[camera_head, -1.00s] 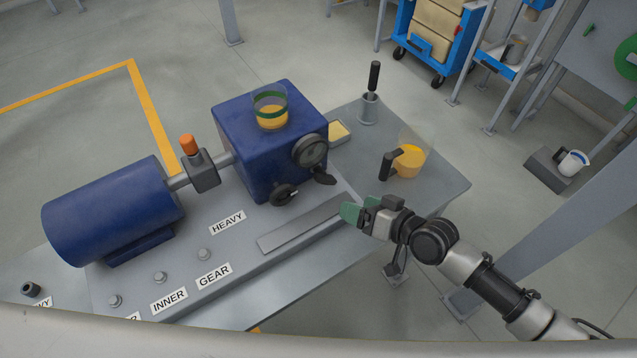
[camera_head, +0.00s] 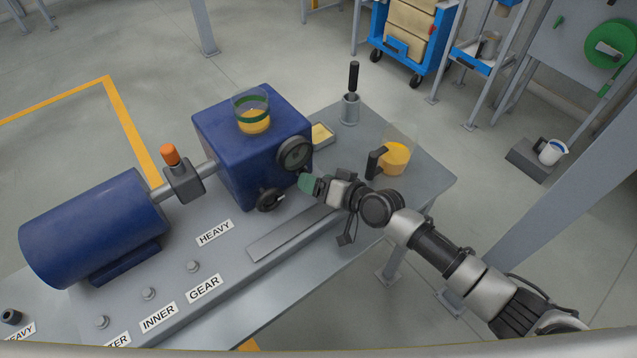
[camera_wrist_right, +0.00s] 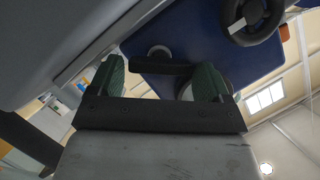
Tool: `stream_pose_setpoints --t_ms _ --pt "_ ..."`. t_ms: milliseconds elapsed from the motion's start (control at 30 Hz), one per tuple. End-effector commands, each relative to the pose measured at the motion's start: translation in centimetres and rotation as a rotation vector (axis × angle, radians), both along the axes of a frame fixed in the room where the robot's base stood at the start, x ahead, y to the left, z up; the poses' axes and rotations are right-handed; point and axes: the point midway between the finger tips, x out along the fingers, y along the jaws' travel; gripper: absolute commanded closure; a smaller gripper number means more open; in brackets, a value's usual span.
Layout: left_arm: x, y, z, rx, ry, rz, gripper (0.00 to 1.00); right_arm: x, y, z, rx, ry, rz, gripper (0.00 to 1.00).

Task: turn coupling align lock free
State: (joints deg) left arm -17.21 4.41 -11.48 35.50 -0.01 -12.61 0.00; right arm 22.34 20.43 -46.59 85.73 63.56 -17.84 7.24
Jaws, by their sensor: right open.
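The coupling (camera_head: 183,180) is a grey block with an upright orange-tipped handle (camera_head: 170,155). It sits on the shaft between the blue motor (camera_head: 95,228) and the blue gearbox (camera_head: 235,160). In the head view the gripper hides that handle. A black knob (camera_head: 270,200) is beside it. My left gripper is not in view.
A glass cup (camera_head: 252,112) with yellow liquid stands on the gearbox. A jug of yellow liquid (camera_head: 396,158), a small yellow-filled tray (camera_head: 322,136) and a black-handled tool in a holder (camera_head: 350,108) stand at the table's right. Labels and bolts line the front.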

Motion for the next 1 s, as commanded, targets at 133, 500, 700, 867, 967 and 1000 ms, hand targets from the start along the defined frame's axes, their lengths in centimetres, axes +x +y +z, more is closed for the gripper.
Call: stream_pose_setpoints --t_ms 133,500,700,867,967,1000 --pt "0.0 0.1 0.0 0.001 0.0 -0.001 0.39 0.1 0.2 -0.1 -0.002 0.0 0.0 0.21" --pt "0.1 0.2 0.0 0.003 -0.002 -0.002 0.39 0.1 0.1 -0.1 -0.002 0.0 0.0 0.55" --pt "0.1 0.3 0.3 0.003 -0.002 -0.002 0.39 0.1 0.1 0.0 -0.012 -0.007 0.0 0.56" --pt "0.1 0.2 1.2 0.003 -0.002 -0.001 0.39 0.1 0.2 0.3 -0.054 -0.038 0.0 0.56" --pt "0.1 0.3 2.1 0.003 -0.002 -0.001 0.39 0.0 0.3 0.5 -0.099 -0.072 0.0 0.56" --pt "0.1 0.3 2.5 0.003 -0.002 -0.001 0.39 0.0 0.3 0.5 -0.121 -0.086 0.0 0.56"
